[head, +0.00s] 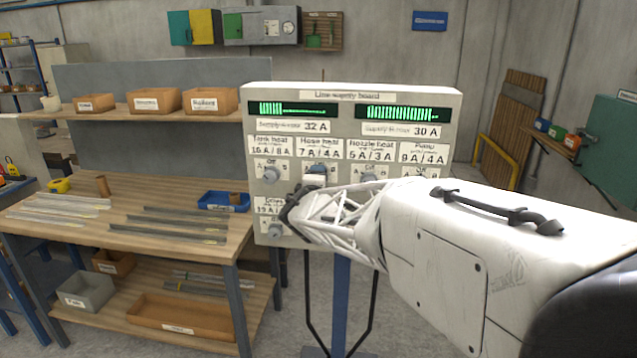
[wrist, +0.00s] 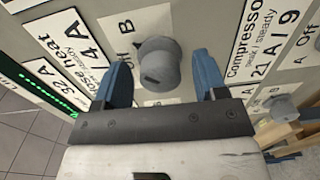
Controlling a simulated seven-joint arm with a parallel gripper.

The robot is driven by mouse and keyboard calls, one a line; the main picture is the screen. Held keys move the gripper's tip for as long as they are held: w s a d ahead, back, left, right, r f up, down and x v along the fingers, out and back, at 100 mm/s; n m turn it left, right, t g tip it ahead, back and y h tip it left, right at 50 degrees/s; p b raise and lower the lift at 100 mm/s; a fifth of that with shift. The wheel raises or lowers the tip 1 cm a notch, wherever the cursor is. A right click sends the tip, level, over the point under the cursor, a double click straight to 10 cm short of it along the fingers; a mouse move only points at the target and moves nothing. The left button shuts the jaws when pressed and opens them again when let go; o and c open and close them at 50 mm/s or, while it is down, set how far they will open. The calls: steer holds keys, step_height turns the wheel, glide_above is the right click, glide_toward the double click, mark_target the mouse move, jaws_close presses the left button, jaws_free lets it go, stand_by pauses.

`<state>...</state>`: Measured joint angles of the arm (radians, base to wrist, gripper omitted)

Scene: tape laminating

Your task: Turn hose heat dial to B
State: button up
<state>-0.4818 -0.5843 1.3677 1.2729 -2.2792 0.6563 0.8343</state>
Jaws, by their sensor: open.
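The hose heat dial is a grey round knob (wrist: 158,64) on the white line-supply board (head: 452,140). In the wrist view it stands between the two blue fingers of my gripper (wrist: 161,72). My gripper is open, with a finger on either side of the knob and a visible gap to each. A printed B (wrist: 127,27) is beside the knob, at its upper left in that view. A dark mark shows on the knob's lower-left side, but I cannot tell which setting it points at. In the head view my gripper (head: 292,208) is at the board's lower left, and my arm hides part of the board.
Other dials sit close by: the tank heat dial (head: 271,174), the nozzle heat dial (head: 368,178) and a lower-left dial (head: 275,230). A wooden workbench (head: 130,228) stands left of the board.

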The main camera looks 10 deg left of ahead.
steer(key=s, duration=0.7)
steer(key=shift+s, duration=0.2)
steer(key=shift+r, duration=0.1)
stand_by(0.3)
steer(key=s+d+r+m+g+h, duration=0.2)
steer(key=s+d+m+g+h, duration=0.35)
steer(key=d, duration=0.85)
steer(key=s+d+r+m+g+h, duration=0.25)
steer(key=s+d+m, duration=0.45)
steer(key=d, duration=0.6)
steer(key=s+d+f+m+g+y, duration=0.1)
steer(key=s+f+m+g+y, duration=0.1)
steer(key=s, duration=0.7)
steer(key=s+d+f+m+g+y, duration=0.1)
steer(key=s+f+g+y, duration=0.1)
steer(key=s, duration=0.7)
steer(key=s+d+f+m+g+y, duration=0.2)
steer(key=s+g+y, duration=0.1)
steer(key=s, duration=0.6)
steer(key=shift+f+m+y, duration=0.35)
steer(key=shift+y, duration=0.15)
steer(key=shift+w, duration=0.1)
